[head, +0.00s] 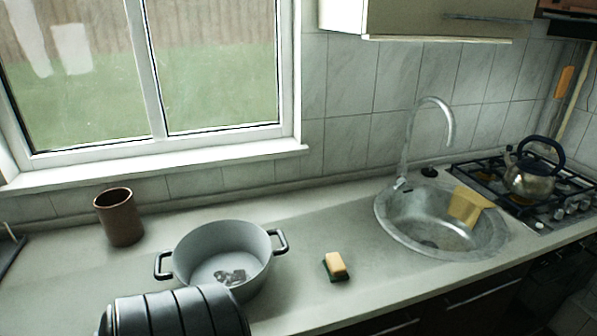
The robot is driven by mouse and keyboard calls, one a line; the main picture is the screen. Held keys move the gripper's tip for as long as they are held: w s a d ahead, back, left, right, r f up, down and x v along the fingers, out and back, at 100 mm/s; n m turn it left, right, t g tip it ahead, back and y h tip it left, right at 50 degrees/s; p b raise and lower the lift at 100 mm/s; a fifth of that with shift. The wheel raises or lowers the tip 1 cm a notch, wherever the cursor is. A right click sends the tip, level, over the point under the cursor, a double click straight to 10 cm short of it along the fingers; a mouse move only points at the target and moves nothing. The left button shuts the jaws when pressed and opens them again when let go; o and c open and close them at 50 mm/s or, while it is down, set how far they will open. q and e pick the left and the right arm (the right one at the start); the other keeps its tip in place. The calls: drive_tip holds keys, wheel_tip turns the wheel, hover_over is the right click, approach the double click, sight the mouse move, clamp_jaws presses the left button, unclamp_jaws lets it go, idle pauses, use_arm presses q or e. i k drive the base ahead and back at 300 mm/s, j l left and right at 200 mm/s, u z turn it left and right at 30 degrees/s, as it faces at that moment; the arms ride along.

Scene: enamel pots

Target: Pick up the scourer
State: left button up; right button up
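The scourer (336,265) is a small block with a yellow top and a dark green underside. In the head view it lies on the grey-green worktop, right of the pot and left of the sink, apart from both. Its top and near side show, and nothing covers it. Neither my left nor my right gripper shows in the head view.
A grey two-handled pot (222,252) holds a few small shiny things. A brown cup (119,217) stands behind it. A kettle (531,176) sits on the hob. Worktop around the scourer is clear.

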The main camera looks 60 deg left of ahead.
sight(334, 266)
drive_tip(key=u, duration=1.55)
